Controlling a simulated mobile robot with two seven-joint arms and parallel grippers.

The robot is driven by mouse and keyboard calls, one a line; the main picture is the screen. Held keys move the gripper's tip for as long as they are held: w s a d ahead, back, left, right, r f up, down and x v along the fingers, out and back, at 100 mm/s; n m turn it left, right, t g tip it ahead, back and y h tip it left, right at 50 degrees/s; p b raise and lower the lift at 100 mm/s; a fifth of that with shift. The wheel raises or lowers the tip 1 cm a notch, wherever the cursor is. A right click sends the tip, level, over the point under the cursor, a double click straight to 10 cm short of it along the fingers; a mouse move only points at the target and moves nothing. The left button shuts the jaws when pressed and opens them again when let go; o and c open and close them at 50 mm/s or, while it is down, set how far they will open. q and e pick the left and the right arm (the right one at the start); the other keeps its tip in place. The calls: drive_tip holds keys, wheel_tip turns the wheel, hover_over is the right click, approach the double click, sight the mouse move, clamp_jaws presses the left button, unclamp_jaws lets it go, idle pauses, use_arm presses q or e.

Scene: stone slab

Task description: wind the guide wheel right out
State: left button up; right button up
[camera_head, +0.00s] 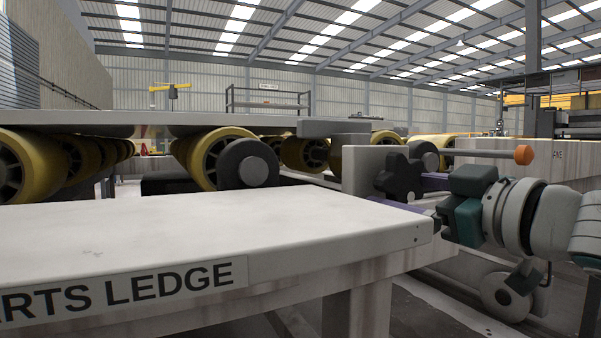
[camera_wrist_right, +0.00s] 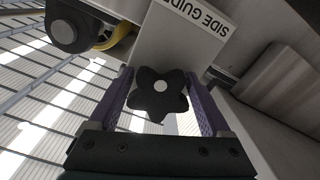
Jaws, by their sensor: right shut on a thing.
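The guide wheel is a black lobed knob (camera_head: 398,177) on the front of a pale block (camera_head: 360,166) at the right end of the ledge. In the right wrist view the wheel (camera_wrist_right: 147,101) faces me, with a light hub, below a block labelled "SIDE GUIDE" (camera_wrist_right: 195,18). My right gripper (camera_head: 412,193) comes in from the right, its purple fingers on either side of the wheel, shut on it. In the wrist view the fingers flank the lobes. My left gripper is not in view.
A pale ledge (camera_head: 200,225) marked "ARTS LEDGE" fills the front left, its top bare. Behind it, a stone slab (camera_head: 160,122) lies over yellow rollers (camera_head: 207,158). A rod with an orange end (camera_head: 523,155) passes just above my right gripper.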

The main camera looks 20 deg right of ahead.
drive_tip(key=n+p, duration=0.3)
drive_tip(key=shift+d+r+n, duration=0.2)
drive_tip(key=shift+r+n, duration=0.1)
drive_tip(key=shift+r, duration=0.1)
drive_tip(key=n+p, duration=0.1)
drive_tip(key=n, duration=0.1)
drive_tip(key=n+p, duration=0.2)
drive_tip(key=shift+d+r+n, duration=0.15)
drive_tip(key=shift+r+n, duration=0.05)
drive_tip(key=shift+n, duration=0.2)
drive_tip(key=n, duration=0.1)
drive_tip(key=n+p, duration=0.1)
drive_tip(key=n, duration=0.1)
drive_tip(key=n+p, duration=0.1)
drive_tip(key=shift+d+r, duration=0.1)
drive_tip(key=shift+r, duration=0.2)
drive_tip(key=shift+r+n+p, duration=0.2)
drive_tip(key=shift+n+p, duration=0.5)
drive_tip(key=shift+n, duration=1.8)
drive_tip(key=o, duration=1.2)
drive_tip(key=shift+f, duration=0.1)
drive_tip(key=shift+c, duration=0.2)
